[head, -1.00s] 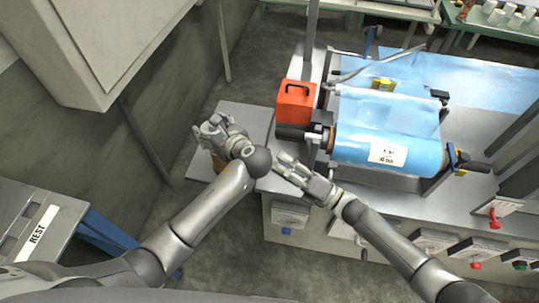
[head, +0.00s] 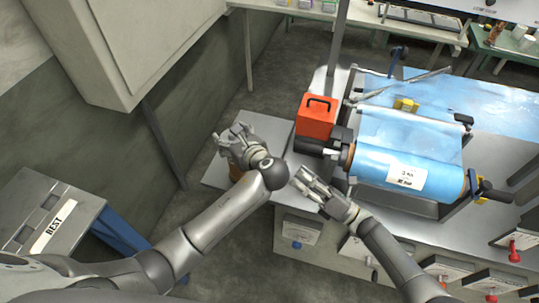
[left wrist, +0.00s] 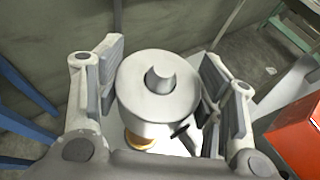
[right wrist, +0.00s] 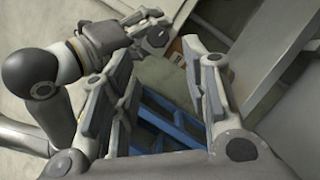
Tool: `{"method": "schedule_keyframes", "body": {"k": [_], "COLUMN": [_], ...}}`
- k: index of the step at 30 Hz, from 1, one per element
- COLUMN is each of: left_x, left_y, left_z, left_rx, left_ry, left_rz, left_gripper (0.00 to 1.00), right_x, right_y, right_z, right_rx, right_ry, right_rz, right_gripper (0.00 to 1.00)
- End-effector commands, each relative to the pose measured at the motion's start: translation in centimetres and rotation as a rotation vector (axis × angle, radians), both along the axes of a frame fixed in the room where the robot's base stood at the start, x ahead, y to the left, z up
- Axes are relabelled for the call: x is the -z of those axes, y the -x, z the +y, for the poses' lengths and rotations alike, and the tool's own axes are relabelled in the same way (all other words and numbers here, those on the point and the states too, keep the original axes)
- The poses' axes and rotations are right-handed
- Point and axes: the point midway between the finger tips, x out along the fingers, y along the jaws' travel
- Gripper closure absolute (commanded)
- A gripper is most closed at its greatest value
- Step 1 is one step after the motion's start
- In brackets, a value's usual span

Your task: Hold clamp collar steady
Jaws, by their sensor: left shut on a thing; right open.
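The clamp collar (left wrist: 152,100) is a grey metal cylinder with a round opening and a small dark lever on its side. My left gripper (left wrist: 160,85) is shut on it, one finger on each side. In the head view my left gripper (head: 232,140) is over the grey side shelf, and the collar is hard to make out. An orange-brown round piece (left wrist: 138,140) shows below the collar. My right gripper (head: 304,180) is open and empty, to the right of the left one and in front of the bench. Its open fingers (right wrist: 165,85) also show in the right wrist view.
A red box (head: 317,118) stands on the bench beside a blue film roll (head: 380,165) on its stand. A grey cabinet (head: 150,45) overhangs at upper left. Open floor lies between.

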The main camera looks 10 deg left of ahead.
Motion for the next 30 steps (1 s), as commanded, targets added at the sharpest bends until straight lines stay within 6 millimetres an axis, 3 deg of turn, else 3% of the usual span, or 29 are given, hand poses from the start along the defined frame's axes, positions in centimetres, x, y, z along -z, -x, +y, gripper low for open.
{"method": "schedule_keyframes", "body": {"k": [8, 22, 30], "left_x": [0.1, 0.1, 0.1], "left_y": [0.0, 0.0, 0.0], "left_z": [0.0, 0.0, 0.0], "left_rx": [0.000, 0.000, 0.000], "left_ry": [0.001, 0.001, 0.001], "left_rz": [0.002, 0.002, 0.002], "left_gripper": [0.79, 0.79, 0.79], "right_x": [0.1, -2.3, -3.0], "right_y": [0.0, -2.8, -3.8], "right_z": [0.8, 8.4, 10.8], "right_rx": [-0.004, -0.004, -0.004], "right_ry": [0.000, -0.002, 0.000], "right_rz": [-0.075, -0.074, -0.073], "right_gripper": [0.58, 0.58, 0.58]}}
